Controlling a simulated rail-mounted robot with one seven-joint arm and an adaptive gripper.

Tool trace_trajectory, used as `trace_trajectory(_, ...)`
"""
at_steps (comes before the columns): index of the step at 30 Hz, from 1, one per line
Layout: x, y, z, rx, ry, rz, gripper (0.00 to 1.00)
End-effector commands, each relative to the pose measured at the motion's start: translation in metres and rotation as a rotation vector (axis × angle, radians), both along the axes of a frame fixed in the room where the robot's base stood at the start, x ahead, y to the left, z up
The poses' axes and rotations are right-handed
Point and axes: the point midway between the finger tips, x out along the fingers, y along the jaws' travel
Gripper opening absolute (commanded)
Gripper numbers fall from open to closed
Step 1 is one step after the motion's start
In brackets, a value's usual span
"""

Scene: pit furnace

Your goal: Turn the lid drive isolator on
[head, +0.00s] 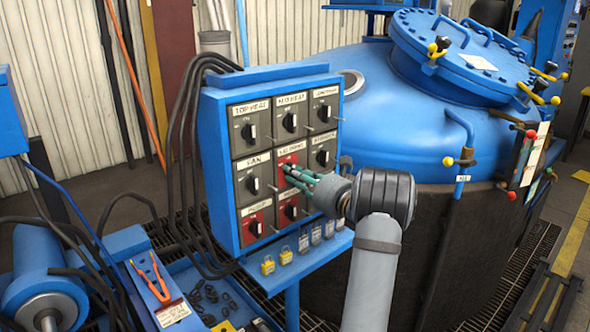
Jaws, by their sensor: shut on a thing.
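The lid drive isolator (291,158) is the red-plated switch in the middle of the blue switch panel (208,118), with a pale label that is hard to read. My gripper (285,173) reaches in from the right and is shut on its knob. The fingers cover the knob, so I cannot tell which way it points.
Several other rotary switches surround it closely, including the fan switch (253,185) at left and a mid heat switch (290,121) above. Thin rods stick out between them. The blue furnace vessel (400,120) stands behind at right.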

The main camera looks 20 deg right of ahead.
Motion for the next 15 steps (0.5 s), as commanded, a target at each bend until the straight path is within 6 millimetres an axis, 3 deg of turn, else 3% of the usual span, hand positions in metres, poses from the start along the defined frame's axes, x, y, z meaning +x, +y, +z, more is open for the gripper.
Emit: trace_trajectory(15, 0.0003, 0.0002, 0.0026, 0.233, 0.063, 0.000, 0.00)
